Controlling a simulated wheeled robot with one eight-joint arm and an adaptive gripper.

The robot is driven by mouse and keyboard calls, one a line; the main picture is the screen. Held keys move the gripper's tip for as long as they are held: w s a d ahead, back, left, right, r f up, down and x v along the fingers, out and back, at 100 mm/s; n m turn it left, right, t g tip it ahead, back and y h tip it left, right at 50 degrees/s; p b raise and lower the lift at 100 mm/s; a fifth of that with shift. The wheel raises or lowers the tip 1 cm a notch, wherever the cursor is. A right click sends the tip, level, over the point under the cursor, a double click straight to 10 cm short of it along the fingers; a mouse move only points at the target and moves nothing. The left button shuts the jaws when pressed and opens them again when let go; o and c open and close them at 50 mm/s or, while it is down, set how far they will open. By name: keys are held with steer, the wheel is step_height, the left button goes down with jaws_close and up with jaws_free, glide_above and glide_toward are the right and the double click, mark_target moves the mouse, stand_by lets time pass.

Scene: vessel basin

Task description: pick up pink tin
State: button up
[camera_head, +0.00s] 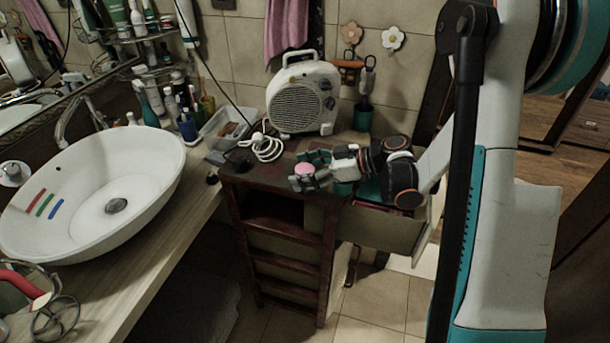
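The pink tin (304,168) is a small round thing at the front right of the dark wooden cabinet top (258,176). My gripper (308,171) reaches in from the right, with one finger behind the tin and one in front of it. The tin shows between the fingertips. I cannot tell whether the fingers touch it, or whether it rests on the top or is held just above it. The fingers partly hide its lower side.
A white fan heater (302,98) with a coiled white cable (265,148) stands behind. A pulled-out drawer (370,228) lies below my forearm. A white basin (92,190) sits on the counter at left. A clear tray (225,128) and bottles stand beyond it.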

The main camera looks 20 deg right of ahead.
steer(key=c, duration=1)
steer(key=shift+r, duration=0.15)
